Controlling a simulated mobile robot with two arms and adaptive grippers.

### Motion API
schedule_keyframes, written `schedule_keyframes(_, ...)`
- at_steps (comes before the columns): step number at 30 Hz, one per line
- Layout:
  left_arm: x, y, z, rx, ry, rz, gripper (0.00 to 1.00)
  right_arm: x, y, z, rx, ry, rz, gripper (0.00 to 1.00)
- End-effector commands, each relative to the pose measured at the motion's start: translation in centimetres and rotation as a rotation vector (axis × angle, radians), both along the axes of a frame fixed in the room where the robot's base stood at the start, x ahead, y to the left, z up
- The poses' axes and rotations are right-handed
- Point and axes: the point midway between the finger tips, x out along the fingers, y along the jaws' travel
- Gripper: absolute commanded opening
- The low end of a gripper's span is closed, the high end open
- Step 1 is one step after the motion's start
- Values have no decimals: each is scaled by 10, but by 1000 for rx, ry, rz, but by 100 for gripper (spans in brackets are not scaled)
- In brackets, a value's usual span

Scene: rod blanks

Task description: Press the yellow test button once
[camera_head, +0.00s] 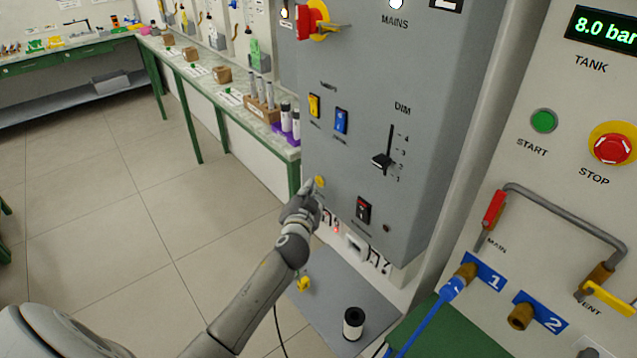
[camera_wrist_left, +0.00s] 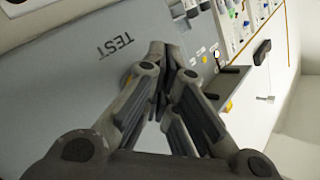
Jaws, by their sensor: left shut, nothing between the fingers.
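The yellow test button (camera_head: 320,182) is a small round knob low on the grey panel (camera_head: 437,112). My left gripper (camera_head: 314,195) is shut and empty, right at the button and just below it in the head view. I cannot tell whether its fingertips touch the button. In the left wrist view the shut fingers (camera_wrist_left: 163,50) point at the grey panel beside the printed word TEST (camera_wrist_left: 115,45). My right gripper is not in view.
Near the button are a yellow switch (camera_head: 314,105), a blue switch (camera_head: 341,121), a black rocker switch (camera_head: 363,210) and the DIM slider (camera_head: 382,162). A workbench (camera_head: 222,88) stands behind on the left. A black-and-white cylinder (camera_head: 353,323) stands below the panel.

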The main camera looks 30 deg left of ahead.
Motion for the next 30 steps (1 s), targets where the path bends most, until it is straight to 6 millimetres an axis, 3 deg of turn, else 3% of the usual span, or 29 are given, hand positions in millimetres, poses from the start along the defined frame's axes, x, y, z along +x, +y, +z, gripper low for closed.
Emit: schedule_keyframes(30, 9, -4, 0, -1, 0, 0, 0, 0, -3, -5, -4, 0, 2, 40)
